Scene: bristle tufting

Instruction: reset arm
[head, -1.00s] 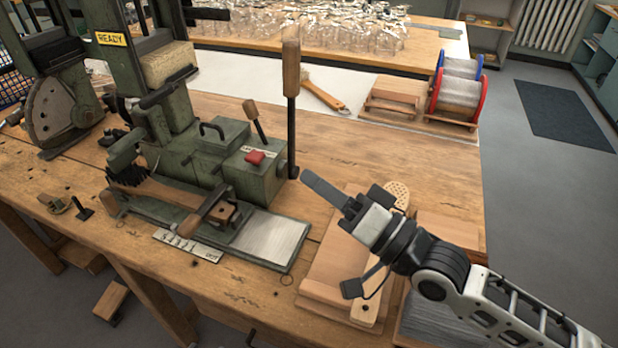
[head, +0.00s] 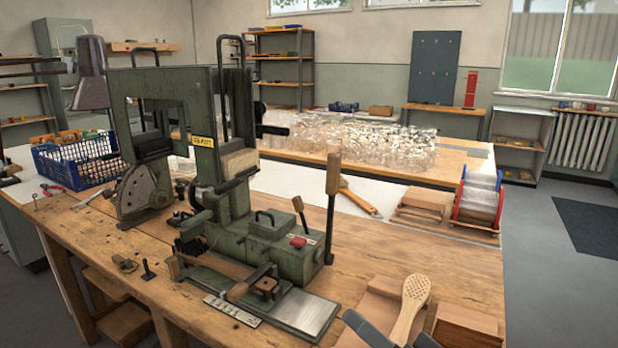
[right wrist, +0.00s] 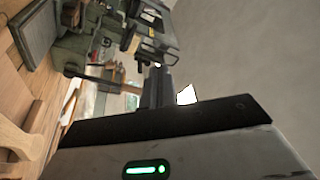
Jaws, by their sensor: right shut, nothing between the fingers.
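My right gripper (head: 362,326) shows only at the bottom edge of the head view, as dark grey finger and body parts. In the right wrist view its dark fingers (right wrist: 155,90) are together, with nothing seen between them. The green tufting machine (head: 265,240) stands on the wooden bench to the left of the gripper. A wooden brush body (head: 225,272) lies at the machine's front, with dark bristles at its left end. A pale perforated brush blank (head: 413,300) lies beside the gripper. My left gripper is not in view.
A wooden tray (head: 380,308) and a wooden box (head: 465,328) are at the bench's front right. Wire spools (head: 478,200), a blue crate (head: 75,165) and clear glassware (head: 370,145) stand farther back.

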